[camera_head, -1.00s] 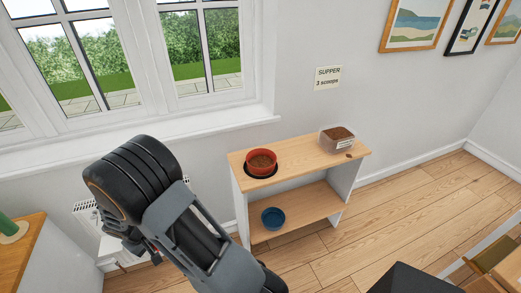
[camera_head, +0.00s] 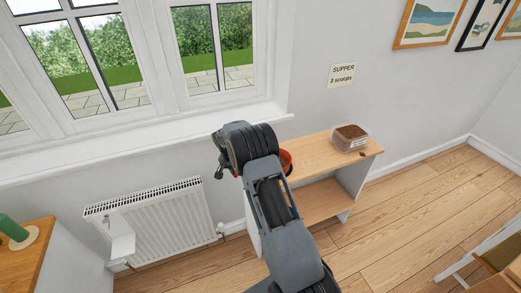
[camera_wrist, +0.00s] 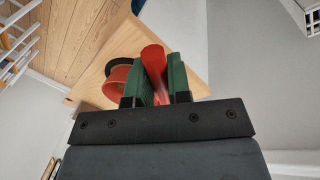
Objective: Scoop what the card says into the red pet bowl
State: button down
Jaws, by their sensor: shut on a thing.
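The card (camera_head: 342,75) on the wall reads "SUPPER 3 scoops". The red pet bowl (camera_head: 286,161) stands at the left of the shelf top, mostly hidden behind my arm in the head view. It also shows in the wrist view (camera_wrist: 112,92), left of my fingers, beside a black round mat (camera_wrist: 119,63). A clear tub of brown food (camera_head: 351,139) stands at the right of the shelf top. My gripper (camera_wrist: 155,75) has green fingers shut on a red handle-like thing (camera_wrist: 153,58), seemingly a scoop. Its far end is hidden.
The wooden shelf unit (camera_head: 312,150) stands against the wall, with clear top between bowl and tub. A white radiator (camera_head: 160,222) is under the window at left. A wooden-topped cabinet (camera_head: 30,258) is at lower left. Open wood floor lies right of the shelf (camera_head: 420,205).

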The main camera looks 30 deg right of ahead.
jog(key=w+d+r+m+t+y, duration=0.1)
jog(key=w+d+m+t, duration=0.3)
jog(key=d+t, duration=0.1)
jog(key=w+d+r+m+t+y, duration=0.1)
jog(key=w+d+m+t, duration=0.3)
jog(key=d, duration=0.4)
jog(key=shift+w+m+t+y, duration=0.35)
jog(key=shift+m+t, duration=0.45)
jog(key=shift+t, duration=0.4)
jog(key=shift+s+b, duration=0.1)
jog(key=shift+b, duration=0.25)
jog(key=t+b, duration=0.1)
jog(key=b, duration=0.4)
jog(key=t+b, duration=0.1)
jog(key=b, duration=0.3)
jog(key=shift+s+r+t+b, duration=0.15)
jog(key=shift+s+t+b, duration=0.1)
jog(key=shift+t+b, duration=0.1)
jog(key=t+b, duration=0.1)
jog(key=b, duration=0.2)
jog(key=t+b, duration=0.1)
jog(key=b, duration=0.2)
jog(key=shift+s+m+b, duration=0.25)
jog(key=shift+m+b, duration=0.05)
jog(key=shift+b, duration=0.1)
